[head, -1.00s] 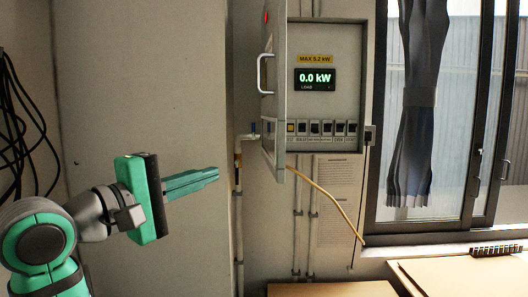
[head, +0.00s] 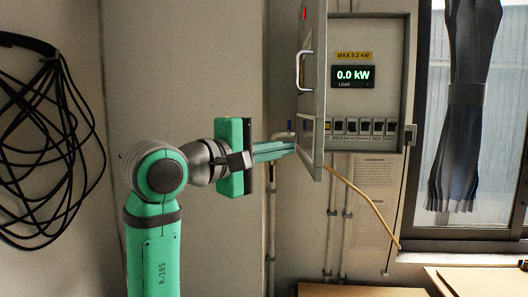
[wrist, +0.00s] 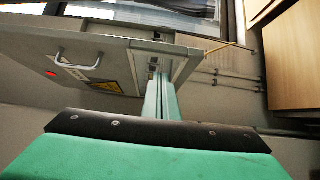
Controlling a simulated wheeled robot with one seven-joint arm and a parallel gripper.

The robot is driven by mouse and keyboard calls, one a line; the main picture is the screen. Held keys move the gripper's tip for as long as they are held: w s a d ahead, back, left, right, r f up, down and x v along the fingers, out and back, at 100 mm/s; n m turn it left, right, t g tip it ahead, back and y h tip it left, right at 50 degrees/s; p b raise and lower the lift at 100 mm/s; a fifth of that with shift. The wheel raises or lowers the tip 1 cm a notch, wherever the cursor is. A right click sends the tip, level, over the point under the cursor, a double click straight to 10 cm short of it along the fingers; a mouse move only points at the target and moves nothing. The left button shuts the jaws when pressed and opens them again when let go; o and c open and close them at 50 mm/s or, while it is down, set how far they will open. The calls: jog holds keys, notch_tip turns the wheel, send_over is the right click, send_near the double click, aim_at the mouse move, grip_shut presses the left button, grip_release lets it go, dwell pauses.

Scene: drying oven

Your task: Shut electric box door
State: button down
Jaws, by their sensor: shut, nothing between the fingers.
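The grey electric box (head: 395,90) hangs on the wall with its inside showing. Its door (head: 315,110) stands open on the left, seen nearly edge-on. The door's handle (head: 299,70) faces left; it also shows in the wrist view (wrist: 78,62). My gripper (head: 294,146) is shut and empty. Its green fingers point right and reach the lower part of the door's outer side. In the wrist view the fingers (wrist: 160,97) lie alongside the door edge. I cannot tell whether they touch the door.
A lit display (head: 353,77) reads 0.0 kW above a row of switches (head: 360,126). Black cables (head: 45,150) hang on the left wall. A window with a curtain (head: 466,105) is at right, and boxes stand low in front.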

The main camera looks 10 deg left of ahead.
aim_at(315, 146)
jog(key=d, duration=0.3)
jog(key=shift+w+d, duration=0.15)
jog(key=shift+d, duration=0.25)
jog(key=shift+w, duration=0.15)
